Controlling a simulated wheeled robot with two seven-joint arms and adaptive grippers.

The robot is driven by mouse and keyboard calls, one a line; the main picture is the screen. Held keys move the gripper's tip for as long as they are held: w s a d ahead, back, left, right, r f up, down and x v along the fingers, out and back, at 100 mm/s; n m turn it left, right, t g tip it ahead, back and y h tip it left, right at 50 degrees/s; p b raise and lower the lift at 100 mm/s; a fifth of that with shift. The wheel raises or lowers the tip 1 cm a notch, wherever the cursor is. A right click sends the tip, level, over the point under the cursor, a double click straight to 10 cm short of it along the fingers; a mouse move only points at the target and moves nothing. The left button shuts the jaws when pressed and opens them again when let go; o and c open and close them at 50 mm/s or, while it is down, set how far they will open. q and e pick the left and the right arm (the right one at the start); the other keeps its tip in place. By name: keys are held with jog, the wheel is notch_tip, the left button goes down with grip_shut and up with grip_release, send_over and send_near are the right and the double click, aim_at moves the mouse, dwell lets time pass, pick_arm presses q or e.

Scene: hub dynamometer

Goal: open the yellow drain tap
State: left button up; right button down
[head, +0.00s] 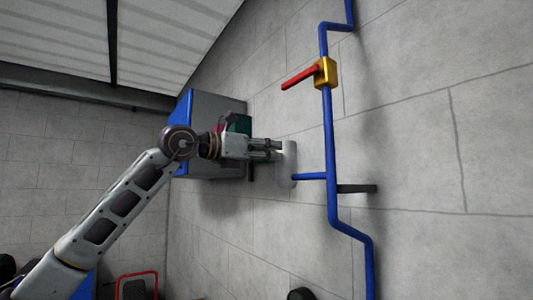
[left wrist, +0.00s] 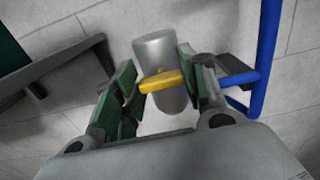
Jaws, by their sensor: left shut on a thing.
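The yellow drain tap (left wrist: 162,81) shows in the left wrist view as a short yellow handle across a grey cylinder (left wrist: 158,48). My left gripper (left wrist: 160,95) has its green-padded fingers on either side of the handle and is shut on it. In the head view my left gripper (head: 278,150) reaches in from the left to the pale cylinder (head: 289,170) beside the blue pipe. The tap is hidden there, behind the fingers. My right gripper is in neither view.
A blue pipe (head: 329,135) runs along the grey block wall. It carries a yellow valve body (head: 327,73) with a red lever (head: 300,77). A blue and grey cabinet (head: 212,103) stands behind my left wrist. A red frame (head: 137,275) is at lower left.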

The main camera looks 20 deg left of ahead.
pick_arm(q)
jog(key=shift+n, duration=0.4)
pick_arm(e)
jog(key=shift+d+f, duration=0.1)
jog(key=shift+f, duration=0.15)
pick_arm(q)
jog(key=shift+w+a+f+n+b, duration=0.15)
jog(key=shift+n+b, duration=1.45)
jog(key=shift+n, duration=2.5)
jog(key=shift+a+f+n+b, duration=0.1)
jog(key=shift+n+b, duration=1.5)
jog(key=shift+n, duration=2.5)
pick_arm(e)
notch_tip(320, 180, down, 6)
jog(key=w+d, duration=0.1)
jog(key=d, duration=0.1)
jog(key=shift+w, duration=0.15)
pick_arm(q)
jog(key=o, duration=1)
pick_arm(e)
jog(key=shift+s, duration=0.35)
